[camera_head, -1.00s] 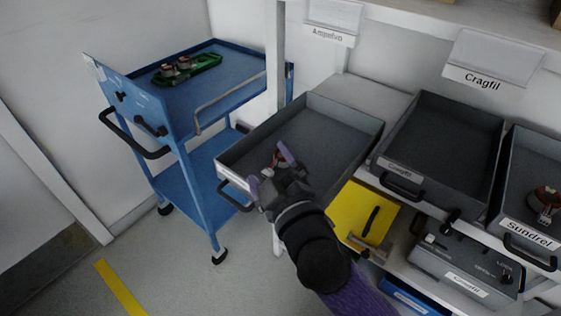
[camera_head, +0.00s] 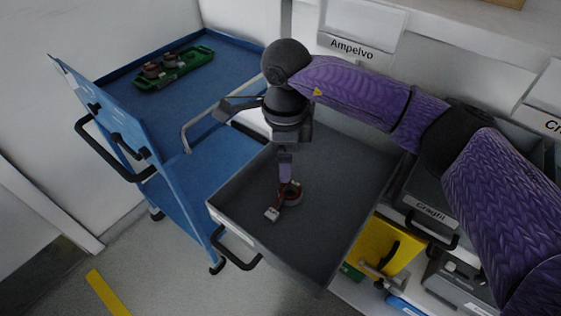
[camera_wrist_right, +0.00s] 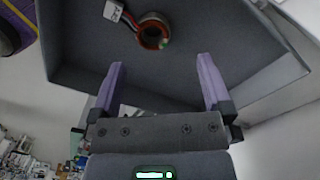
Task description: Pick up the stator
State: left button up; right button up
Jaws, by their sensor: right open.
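A stator (camera_head: 291,195), a small reddish ring with a white connector (camera_head: 272,214) on its leads, lies on the floor of the grey Ampelvo drawer tray (camera_head: 340,210). My right gripper (camera_head: 284,178) points down over the tray, and one purple finger hides part of the stator. In the right wrist view the stator (camera_wrist_right: 153,18) lies beyond the fingertips, and the right gripper (camera_wrist_right: 160,62) is open and empty. Its fingers seem to be apart from the stator. My left gripper is not in view.
A blue cart (camera_head: 230,62) at the left holds a green tray (camera_head: 190,72) with two stators. The Ampelvo tray's walls surround the stator. A yellow container (camera_head: 385,245) sits below, and the Cragfil tray (camera_head: 430,222) is at the right.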

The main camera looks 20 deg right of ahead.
aim_at(289, 190)
jog(key=shift+w+d+f, duration=0.1)
jog(key=shift+f, duration=0.3)
jog(key=f, duration=0.1)
jog(key=s+f, duration=0.1)
jog(key=f+b, duration=0.1)
jog(key=shift+s, duration=0.3)
jog(key=f, duration=0.4)
jog(key=f+b, duration=0.1)
jog(key=shift+s+d+f, duration=0.15)
jog(key=shift+d+f, duration=0.15)
jog(key=shift+f, duration=0.1)
jog(key=shift+c, duration=0.9)
jog(key=c, duration=0.9)
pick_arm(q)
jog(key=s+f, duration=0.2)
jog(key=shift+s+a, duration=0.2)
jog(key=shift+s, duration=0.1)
pick_arm(e)
jog(key=shift+c, duration=1.3)
